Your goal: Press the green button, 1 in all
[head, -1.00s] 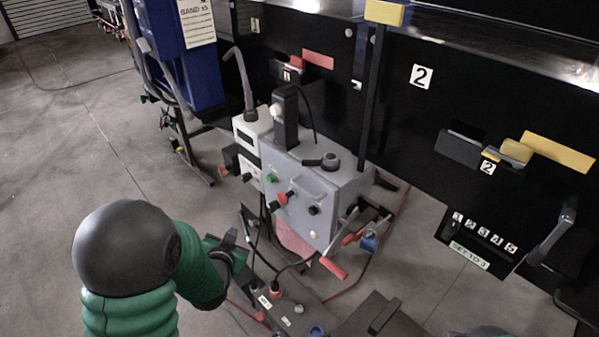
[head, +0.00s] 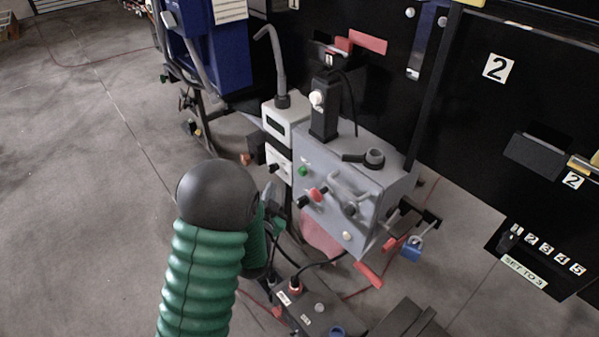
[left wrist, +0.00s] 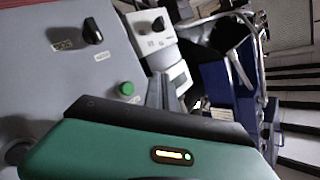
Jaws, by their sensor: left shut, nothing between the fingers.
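The green button (head: 303,171) is a small round knob on the front of the grey control box (head: 335,160). It also shows in the left wrist view (left wrist: 126,88), on the grey panel with nothing covering it. My left gripper (head: 271,196) is shut and empty, just left of the box and a little lower than the button in the head view. In the left wrist view its grey fingers (left wrist: 166,92) point up the picture, to the right of the button and apart from it there. My right gripper is not in view.
A white meter box (head: 285,121) adjoins the left side. A handle, a blue padlock (head: 412,248) and red levers stick out at the right.

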